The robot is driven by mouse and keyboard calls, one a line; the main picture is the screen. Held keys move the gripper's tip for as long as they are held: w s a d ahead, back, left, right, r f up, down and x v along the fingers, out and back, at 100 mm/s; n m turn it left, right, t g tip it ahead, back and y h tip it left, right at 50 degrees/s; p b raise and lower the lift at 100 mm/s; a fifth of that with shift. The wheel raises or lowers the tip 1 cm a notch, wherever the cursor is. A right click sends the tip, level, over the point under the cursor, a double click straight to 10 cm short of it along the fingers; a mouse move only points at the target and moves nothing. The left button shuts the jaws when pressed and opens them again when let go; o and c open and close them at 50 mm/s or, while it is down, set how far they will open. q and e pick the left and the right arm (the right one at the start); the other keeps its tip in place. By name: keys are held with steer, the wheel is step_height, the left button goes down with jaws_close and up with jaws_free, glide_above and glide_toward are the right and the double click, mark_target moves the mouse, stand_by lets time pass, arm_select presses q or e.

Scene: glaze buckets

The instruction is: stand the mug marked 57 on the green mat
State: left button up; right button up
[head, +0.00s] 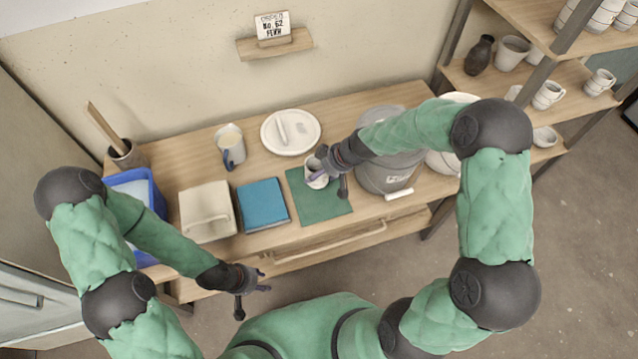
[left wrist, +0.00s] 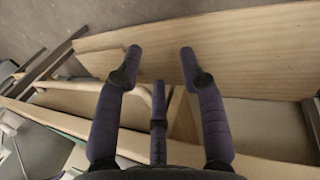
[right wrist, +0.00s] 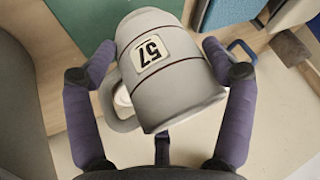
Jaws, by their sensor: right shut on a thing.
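The mug marked 57 (right wrist: 165,75) is pale grey with dark bands and a label, seen large in the right wrist view. My right gripper (head: 322,167) is shut on it, with fingers on both sides of its body. In the head view the mug (head: 315,180) is over the back part of the green mat (head: 325,208), partly hidden by the gripper. I cannot tell whether its base touches the mat. My left gripper (head: 262,282) is open and empty in front of the bench, fingers apart in the left wrist view (left wrist: 160,60).
A grey bucket (head: 385,175) stands close on the right. A white lid (head: 291,132) and a blue-handled jug (head: 230,143) are behind.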

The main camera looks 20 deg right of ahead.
steer(key=shift+f+b, duration=1.2)
steer(key=shift+f, duration=1.45)
steer(key=shift+f, duration=0.1)
steer(key=shift+f, duration=0.1)
steer(key=o, duration=1.3)
steer(key=shift+r, duration=0.25)
steer(key=p+v, duration=0.4)
steer(key=v, duration=0.8)
steer(key=shift+f, duration=0.1)
